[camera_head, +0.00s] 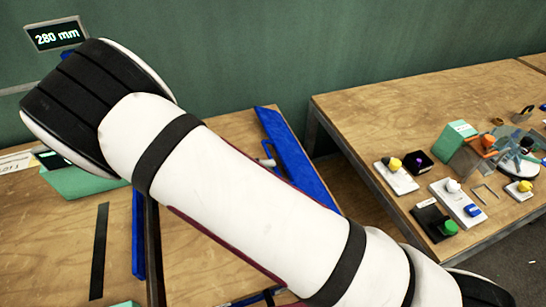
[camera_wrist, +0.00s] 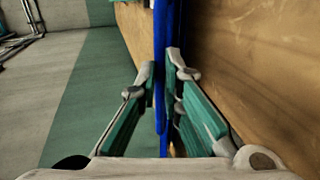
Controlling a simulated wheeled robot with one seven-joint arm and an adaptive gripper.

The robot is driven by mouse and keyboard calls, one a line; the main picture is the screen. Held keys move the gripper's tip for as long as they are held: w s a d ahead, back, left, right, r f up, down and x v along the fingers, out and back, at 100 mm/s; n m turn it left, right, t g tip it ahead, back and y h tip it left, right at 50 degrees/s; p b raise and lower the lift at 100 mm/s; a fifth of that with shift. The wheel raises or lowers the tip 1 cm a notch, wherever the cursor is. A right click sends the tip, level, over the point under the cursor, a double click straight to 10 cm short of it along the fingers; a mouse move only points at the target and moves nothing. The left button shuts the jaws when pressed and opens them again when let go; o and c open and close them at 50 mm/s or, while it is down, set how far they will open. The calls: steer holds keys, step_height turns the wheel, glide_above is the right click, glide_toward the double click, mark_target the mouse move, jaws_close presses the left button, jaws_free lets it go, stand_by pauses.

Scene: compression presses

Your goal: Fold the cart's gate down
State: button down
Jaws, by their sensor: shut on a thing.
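The cart's blue gate (camera_head: 292,158) shows in the head view as a long flat slanting panel beyond my arm, its lower part hidden by the arm. In the wrist view the blue gate (camera_wrist: 164,40) is a narrow upright strip seen nearly edge-on. My gripper (camera_wrist: 162,72) has its green-padded fingers on both sides of this strip, closed on it. In the head view my arm hides the gripper. A small grey fitting (camera_head: 267,156) shows beside the gate.
A wooden surface (camera_head: 235,126) with blue edging lies beneath my arm. A wooden table (camera_head: 360,120) at the right holds several switches and small parts, with a gap between. A display (camera_head: 56,36) reads 280 mm. In the wrist view, floor (camera_wrist: 50,90) lies left of the gate.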

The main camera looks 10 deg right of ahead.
steer(key=shift+a+f+h+b, duration=0.2)
steer(key=shift+f+h+b, duration=0.15)
steer(key=shift+f, duration=0.3)
steer(key=shift+a+f+h+b, duration=0.2)
steer(key=shift+f+h+b, duration=0.1)
steer(key=shift+f, duration=0.3)
steer(key=c, duration=1.7)
jaws_free()
steer(key=shift+d+r, duration=0.2)
steer(key=shift+r, duration=0.1)
steer(key=shift+s, duration=0.1)
steer(key=shift+a, duration=0.1)
steer(key=shift+r+b+v, duration=0.2)
steer(key=shift+b+v, duration=0.35)
steer(key=shift+v, duration=2.05)
steer(key=shift+r+b+v, duration=0.25)
steer(key=shift+b+v, duration=0.25)
steer(key=shift+v, duration=2.15)
steer(key=shift+r+b+v, duration=0.2)
steer(key=shift+b+v, duration=0.35)
steer(key=shift+v, duration=2.05)
steer(key=shift+s, duration=0.1)
steer(key=shift+v, duration=3.65)
steer(key=shift+r, duration=0.1)
